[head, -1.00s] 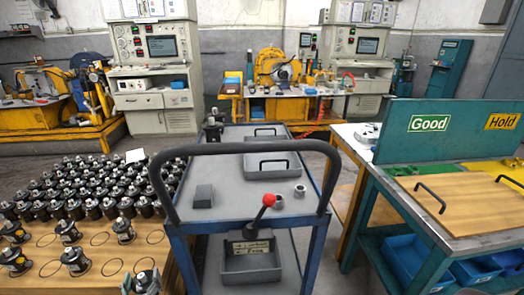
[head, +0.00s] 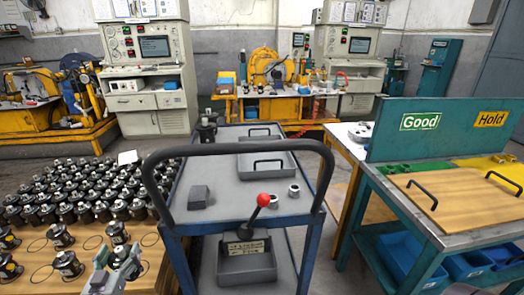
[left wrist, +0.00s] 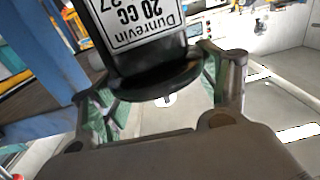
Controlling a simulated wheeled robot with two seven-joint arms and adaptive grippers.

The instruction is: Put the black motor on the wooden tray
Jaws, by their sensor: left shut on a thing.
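My left gripper (head: 122,266) shows at the lower left in the head view, in front of the rows of motors. In the left wrist view its fingers (left wrist: 165,98) are shut around a black motor (left wrist: 150,70) with a white label reading "Dunrevin 20 CC". In the head view I cannot clearly separate the held motor from those behind it. The wooden tray (head: 450,197), with two black handles, lies on the teal table at the right. No motor shows on it. A grey shape at the lower right edge may be my right gripper; its fingers cannot be made out.
A blue cart (head: 236,211) with a black push handle stands between the left motors and the teal table (head: 424,232). A red-knobbed lever (head: 263,200) rises from it. A teal "Good/Hold" panel (head: 460,125) stands behind the tray. Blue bins (head: 408,256) sit below.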

